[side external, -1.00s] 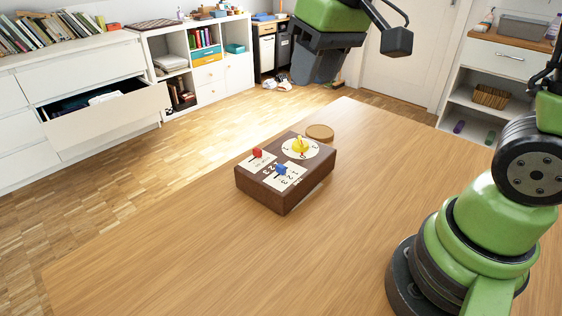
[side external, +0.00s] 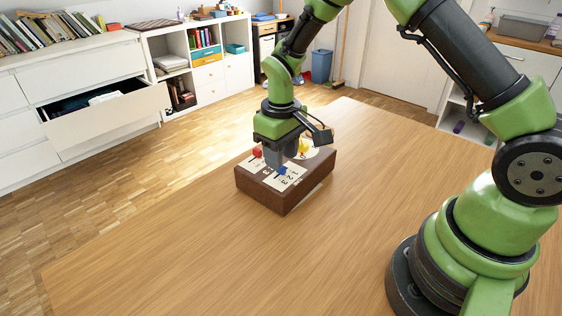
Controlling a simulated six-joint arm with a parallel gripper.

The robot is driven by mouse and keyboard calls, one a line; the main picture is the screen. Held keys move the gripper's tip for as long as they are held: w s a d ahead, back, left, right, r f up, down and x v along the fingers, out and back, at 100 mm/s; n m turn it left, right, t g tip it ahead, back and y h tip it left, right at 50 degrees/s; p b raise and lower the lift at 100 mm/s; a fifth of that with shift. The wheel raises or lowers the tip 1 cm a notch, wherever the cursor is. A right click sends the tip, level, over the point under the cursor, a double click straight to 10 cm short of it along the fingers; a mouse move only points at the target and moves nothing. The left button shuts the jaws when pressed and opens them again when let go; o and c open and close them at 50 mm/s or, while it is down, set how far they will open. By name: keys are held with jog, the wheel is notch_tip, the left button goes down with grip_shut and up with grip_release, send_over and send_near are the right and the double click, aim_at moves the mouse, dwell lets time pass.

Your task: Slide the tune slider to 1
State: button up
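A dark brown box (side external: 262,196) sits on the wooden table. Its top carries a red slider knob (side external: 257,152) at the left, a blue slider knob (side external: 282,170) near the front right, and a yellow dial knob (side external: 303,147) at the back, partly hidden by my gripper. White panels with numbers lie under the knobs; the name labels are too small to read, so I cannot tell which slider is tune. My gripper (side external: 273,160) points down over the box top, between the red and blue knobs and close behind the blue one. Its finger gap and any contact are unclear.
The table (side external: 180,260) is clear in front of and around the box. A white dresser with an open drawer (side external: 108,115) stands at the far left, away from the table. White shelves (side external: 195,50) stand behind.

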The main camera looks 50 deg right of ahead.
aim_at(287, 168)
jog(key=shift+f, duration=1.2)
grip_shut()
jog(key=shift+w+d, duration=0.1)
jog(key=shift+d, duration=1.05)
grip_release()
jog(key=shift+r, duration=0.1)
notch_tip(287, 168, up, 10)
